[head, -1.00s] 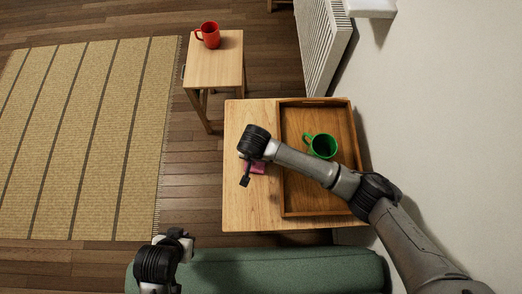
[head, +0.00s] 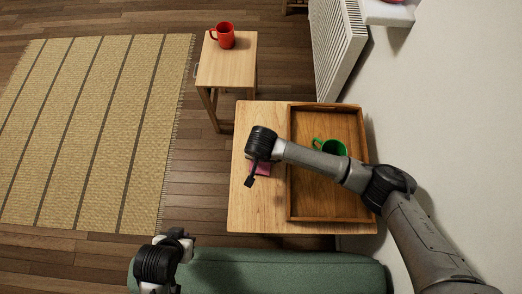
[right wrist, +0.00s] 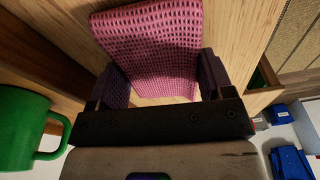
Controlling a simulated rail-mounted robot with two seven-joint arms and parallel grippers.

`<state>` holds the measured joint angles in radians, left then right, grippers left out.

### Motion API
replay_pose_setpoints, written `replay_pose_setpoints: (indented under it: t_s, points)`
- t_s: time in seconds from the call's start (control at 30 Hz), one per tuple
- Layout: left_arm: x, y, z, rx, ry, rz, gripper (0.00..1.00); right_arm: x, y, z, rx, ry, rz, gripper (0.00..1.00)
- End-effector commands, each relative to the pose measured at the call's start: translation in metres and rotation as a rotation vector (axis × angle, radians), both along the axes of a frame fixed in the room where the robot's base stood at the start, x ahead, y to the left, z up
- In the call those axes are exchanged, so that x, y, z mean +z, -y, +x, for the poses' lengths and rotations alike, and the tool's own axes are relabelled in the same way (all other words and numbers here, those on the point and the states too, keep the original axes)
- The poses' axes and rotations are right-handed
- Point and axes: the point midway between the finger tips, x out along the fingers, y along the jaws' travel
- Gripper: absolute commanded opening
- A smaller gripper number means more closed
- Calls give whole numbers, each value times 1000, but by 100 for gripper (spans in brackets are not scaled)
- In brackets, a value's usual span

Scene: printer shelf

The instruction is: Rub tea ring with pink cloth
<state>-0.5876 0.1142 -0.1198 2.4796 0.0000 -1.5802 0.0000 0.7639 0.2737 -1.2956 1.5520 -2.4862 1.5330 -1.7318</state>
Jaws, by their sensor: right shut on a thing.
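In the right wrist view the cloth (right wrist: 150,45) is a woven pink piece between the fingers. My right gripper (right wrist: 162,85) is shut on it, at or close above the table top. In the head view my right wrist and arm partly cover the cloth. I cannot make out a tea ring in either view; it may be hidden under the cloth or arm. My left gripper (head: 182,243) is empty-looking at the lower left, away from the table; its jaws are unclear.
A wooden tray (head: 305,208) with a green mug (head: 336,147) takes up the table's right side. A red mug (head: 223,37) stands on a small side table (head: 228,70).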

Motion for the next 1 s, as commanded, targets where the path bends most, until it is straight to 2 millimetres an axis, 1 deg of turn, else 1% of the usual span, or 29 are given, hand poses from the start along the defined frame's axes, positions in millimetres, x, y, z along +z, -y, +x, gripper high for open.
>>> replay_pose_setpoints:
  t_s: [0.03, 0.07, 0.1, 0.4, 0.7, 0.83, 1.0]
  points:
    - [7, 1, 0, 2, 0, -2, 0, 6, 1, 1, -2, 2, -1, 52]
    - [9, 1, 0, 1, 0, -2, 0, 7, 1, 1, -3, 1, -2, 52]
    - [12, 1, 0, 1, 1, -3, 0, 20, 2, 1, -2, 4, 0, 52]
    - [34, 0, 5, -1, 14, 0, 0, 45, 4, 0, -8, 2, 0, 52]
    - [51, -3, 3, -7, 9, 10, 0, 72, 6, 1, -12, 2, -2, 52]
    - [55, -3, 3, -8, 9, 12, 0, 78, 7, 0, -14, 1, -1, 52]
    - [54, -3, 3, -8, 9, 11, 0, 77, 7, 0, -14, 1, -1, 52]
